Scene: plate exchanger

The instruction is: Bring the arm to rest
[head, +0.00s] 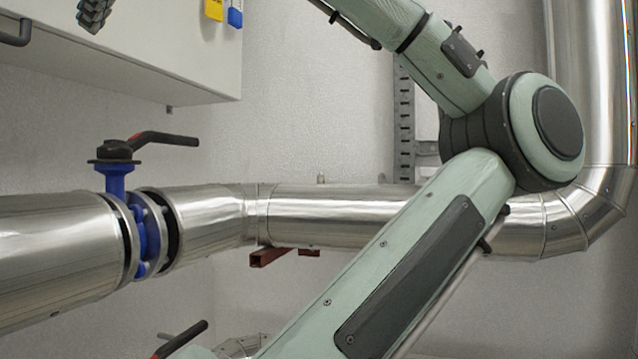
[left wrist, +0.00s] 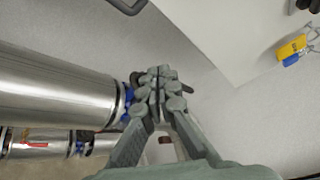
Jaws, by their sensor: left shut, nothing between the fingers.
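My left gripper (head: 95,14) shows only as dark grey fingertips at the top left of the head view, in front of the white cabinet. In the left wrist view my left gripper (left wrist: 158,92) is shut and empty, its fingertips together. My green-grey arm (head: 400,260) rises from the bottom of the head view to a bent elbow at the right, then leaves through the top edge. The link between there and the gripper is out of frame. My right gripper is not in view.
A white cabinet (head: 150,60) fills the upper left, with a yellow padlock (head: 213,9) and a blue padlock (head: 235,16). Below it a blue valve (head: 140,235) with a black lever (head: 165,138) sits in a silver pipe (head: 50,255). A second lever (head: 183,338) shows at the bottom.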

